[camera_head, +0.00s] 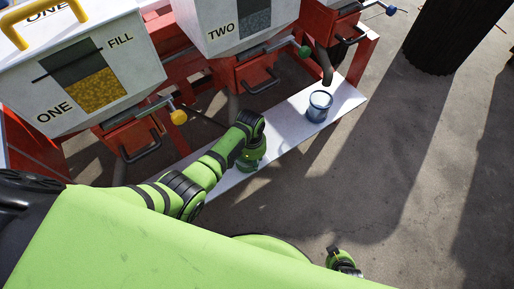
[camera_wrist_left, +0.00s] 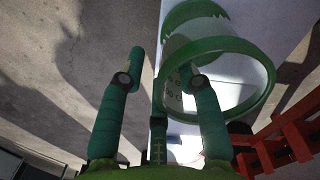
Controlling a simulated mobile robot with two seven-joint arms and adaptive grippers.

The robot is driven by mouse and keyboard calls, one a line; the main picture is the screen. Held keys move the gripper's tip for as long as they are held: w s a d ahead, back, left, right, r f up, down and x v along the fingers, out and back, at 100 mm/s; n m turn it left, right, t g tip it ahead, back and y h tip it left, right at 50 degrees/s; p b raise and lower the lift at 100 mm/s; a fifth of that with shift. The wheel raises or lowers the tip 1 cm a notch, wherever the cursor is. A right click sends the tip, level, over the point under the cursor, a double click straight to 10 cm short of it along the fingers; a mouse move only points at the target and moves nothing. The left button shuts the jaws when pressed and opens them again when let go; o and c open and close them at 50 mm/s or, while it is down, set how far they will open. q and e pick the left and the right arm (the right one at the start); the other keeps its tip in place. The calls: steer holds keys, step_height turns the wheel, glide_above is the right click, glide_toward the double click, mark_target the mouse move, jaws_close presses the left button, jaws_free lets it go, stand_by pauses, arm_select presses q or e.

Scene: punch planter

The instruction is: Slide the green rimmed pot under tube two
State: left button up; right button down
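The green rimmed pot (camera_wrist_left: 262,106) fills the right of the left wrist view. In the head view a little of its green side (camera_head: 247,167) shows below my wrist, on the white board. My left gripper (camera_wrist_left: 164,66) is open. One finger is outside the pot's rim on the left; the other overlaps the pot's mouth, and I cannot tell whether it is inside or above it. The hopper marked TWO (camera_head: 226,22) has a green knob (camera_head: 304,52). A dark tube (camera_head: 233,106) below it is partly hidden behind my wrist.
A blue pot (camera_head: 319,106) stands farther right on the white board (camera_head: 349,97), below another black tube (camera_head: 325,66). Hopper ONE (camera_head: 85,75) with a yellow knob (camera_head: 179,117) is at left. Red frames and black handles overhang the board. Concrete floor lies in front.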

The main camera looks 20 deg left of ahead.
arm_select(q)
step_height(320, 180, up, 8)
steer(key=w, duration=0.1)
steer(key=shift+w+a+t, duration=0.3)
steer(key=shift+a, duration=0.15)
